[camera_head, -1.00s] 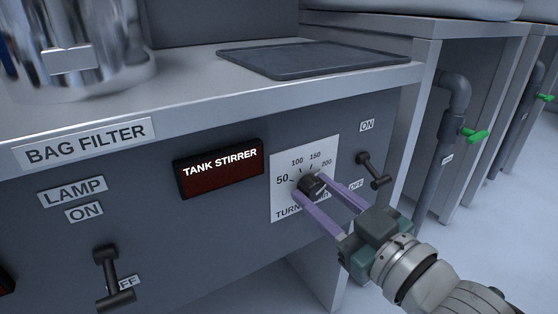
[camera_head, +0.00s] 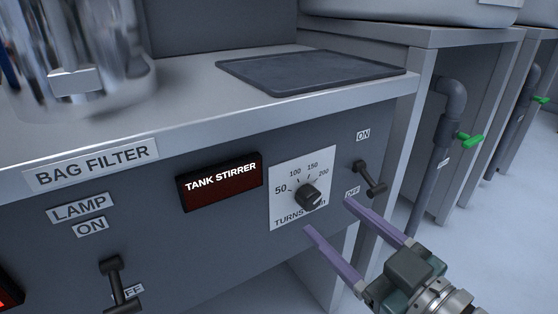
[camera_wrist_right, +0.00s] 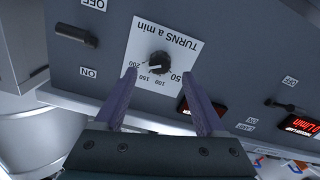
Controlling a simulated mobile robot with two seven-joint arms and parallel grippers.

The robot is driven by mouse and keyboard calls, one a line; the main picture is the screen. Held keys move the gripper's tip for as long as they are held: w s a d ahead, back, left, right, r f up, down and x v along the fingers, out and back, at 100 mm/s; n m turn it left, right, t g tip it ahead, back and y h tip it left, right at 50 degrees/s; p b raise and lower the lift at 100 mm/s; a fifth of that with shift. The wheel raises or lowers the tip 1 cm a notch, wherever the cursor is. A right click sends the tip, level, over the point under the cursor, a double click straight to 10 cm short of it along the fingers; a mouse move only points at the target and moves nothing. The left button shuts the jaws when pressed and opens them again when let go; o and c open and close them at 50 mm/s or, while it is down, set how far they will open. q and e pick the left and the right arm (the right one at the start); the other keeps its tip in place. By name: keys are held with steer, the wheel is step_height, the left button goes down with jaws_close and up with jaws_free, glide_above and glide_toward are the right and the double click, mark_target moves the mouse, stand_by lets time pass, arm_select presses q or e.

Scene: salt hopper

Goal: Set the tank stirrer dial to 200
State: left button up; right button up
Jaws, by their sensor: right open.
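The tank stirrer dial (camera_head: 309,196) is a black knob on a white plate (camera_head: 283,214) marked 50, 100, 150 and 200. In the right wrist view the knob (camera_wrist_right: 159,61) sits beyond the fingertips, with its pale mark on the side of the 200. I cannot tell its exact setting. My right gripper (camera_head: 328,216) is open, with its purple fingers drawn back from the knob, below and to its right. It also shows in the right wrist view (camera_wrist_right: 160,73), with nothing between the fingers. My left gripper is not in view.
The dark red TANK STIRRER display (camera_head: 220,182) is left of the plate. A black ON/OFF lever (camera_head: 369,178) is close to its right. Another lever (camera_head: 118,283) is at lower left. A dark mat (camera_head: 310,70) lies on the bench top above. A grey pipe with a green handle (camera_head: 470,139) stands further right.

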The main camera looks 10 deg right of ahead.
steer(key=p+v, duration=0.1)
steer(key=v, duration=0.4)
